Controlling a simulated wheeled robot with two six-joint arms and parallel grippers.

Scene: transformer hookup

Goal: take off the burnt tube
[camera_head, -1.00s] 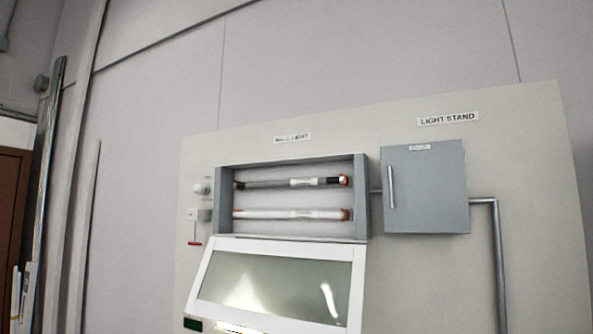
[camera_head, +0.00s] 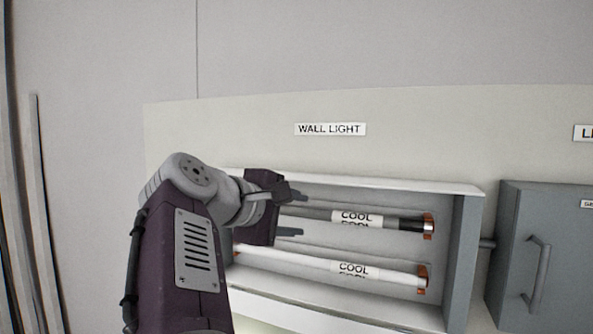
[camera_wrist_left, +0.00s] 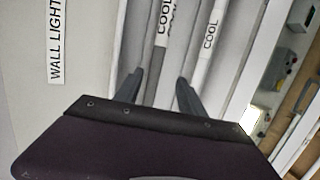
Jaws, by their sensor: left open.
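The burnt tube (camera_head: 392,221) is the upper of two tubes in the wall light box. It has a dark right end, a copper-coloured cap and a COOL label; its left part is hidden behind my left gripper. My left gripper (camera_head: 298,213) is open and empty in front of the left part of the box, its fingers pointing right. In the left wrist view the upper tube (camera_wrist_left: 164,25) runs down between the two open fingers (camera_wrist_left: 160,77). I cannot tell whether they touch it. My right gripper is in neither view.
A white lower tube (camera_head: 320,264) lies parallel just below, close to one finger. The box's grey right wall (camera_head: 463,262) and top edge (camera_head: 400,184) frame the tubes. A grey cabinet (camera_head: 555,250) with a handle stands at right.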

